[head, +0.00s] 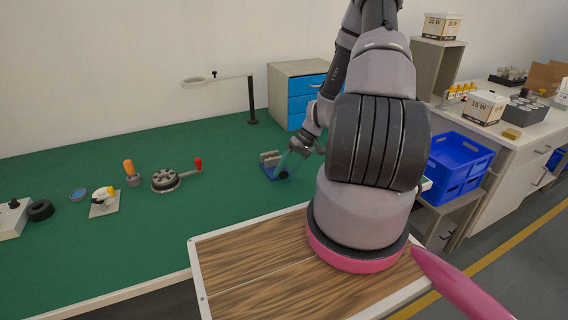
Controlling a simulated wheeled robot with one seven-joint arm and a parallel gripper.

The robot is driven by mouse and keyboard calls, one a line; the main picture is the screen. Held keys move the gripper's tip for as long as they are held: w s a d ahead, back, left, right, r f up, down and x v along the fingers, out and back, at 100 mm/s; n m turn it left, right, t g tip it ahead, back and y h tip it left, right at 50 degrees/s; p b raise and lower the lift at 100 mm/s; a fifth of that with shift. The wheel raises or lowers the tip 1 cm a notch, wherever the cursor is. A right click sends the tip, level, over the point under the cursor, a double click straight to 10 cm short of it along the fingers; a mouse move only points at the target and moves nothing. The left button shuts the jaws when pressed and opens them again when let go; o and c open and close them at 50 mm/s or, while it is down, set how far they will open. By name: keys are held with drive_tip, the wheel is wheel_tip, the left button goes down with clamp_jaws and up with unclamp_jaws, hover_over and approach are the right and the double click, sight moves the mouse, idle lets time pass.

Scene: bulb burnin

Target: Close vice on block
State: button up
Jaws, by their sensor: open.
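A small vice with a blue base and grey jaws (269,159) stands on the green bench top, right of the middle. My gripper (285,172) is at the vice's right side, close to it, and is open. Whether it touches the vice I cannot tell. A block between the jaws is too small to make out.
A rotary fixture with a red-knobbed crank (166,179), a bulb on a plate (104,200) and an orange-handled tool (131,172) stand to the left. A lamp stand (252,105) and drawer cabinet (290,95) stand behind. A blue crate (458,165) is at right.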

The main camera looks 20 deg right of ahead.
drive_tip(key=shift+a, duration=0.1)
drive_tip(key=shift+a+r+h, duration=0.1)
drive_tip(key=shift+a+h, duration=0.05)
drive_tip(key=shift+h, duration=0.8)
drive_tip(key=shift+a+h, duration=0.1)
drive_tip(key=shift+h, duration=0.85)
drive_tip(key=shift+a+h, duration=0.25)
drive_tip(key=shift+h, duration=1.55)
drive_tip(key=a+r+m+t+y, duration=0.1)
drive_tip(key=a+r+m, duration=0.2)
drive_tip(key=r+m, duration=0.9)
drive_tip(key=s+a+r+m+t+y, duration=0.1)
drive_tip(key=a+r+m+y, duration=0.1)
drive_tip(key=r+m, duration=1)
drive_tip(key=shift+a+r, duration=0.55)
drive_tip(key=shift+r, duration=2.1)
drive_tip(key=shift+s, duration=0.1)
